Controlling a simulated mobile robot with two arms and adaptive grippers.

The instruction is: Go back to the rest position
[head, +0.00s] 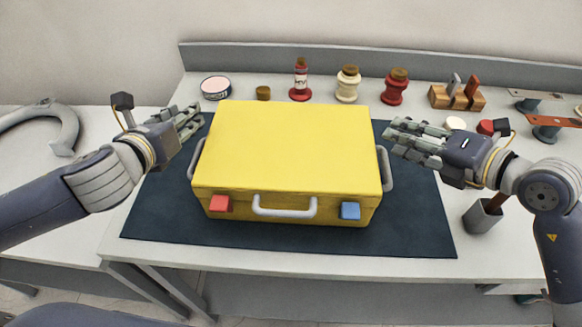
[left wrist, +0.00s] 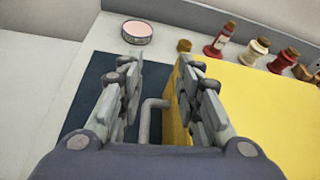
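My left gripper (head: 188,121) is beside the upper left of a closed yellow case (head: 290,150). In the left wrist view my left gripper (left wrist: 158,85) has its fingers apart, with nothing held; a grey side handle (left wrist: 152,118) of the case shows between and beyond them. My right gripper (head: 397,138) is at the case's right side, close to the right side handle (head: 385,168). Its fingers look apart and I see nothing held in them. The case lies flat, with a red latch (head: 220,203), a blue latch (head: 350,211) and a grey front handle (head: 284,208).
The case is on a dark mat (head: 420,225) on a white table (head: 480,245). Behind it stand a round tin (head: 215,87), red and cream bottles (head: 348,84) and a wooden tool block (head: 457,97). A grey cup (head: 482,216) is at the right, near my right arm.

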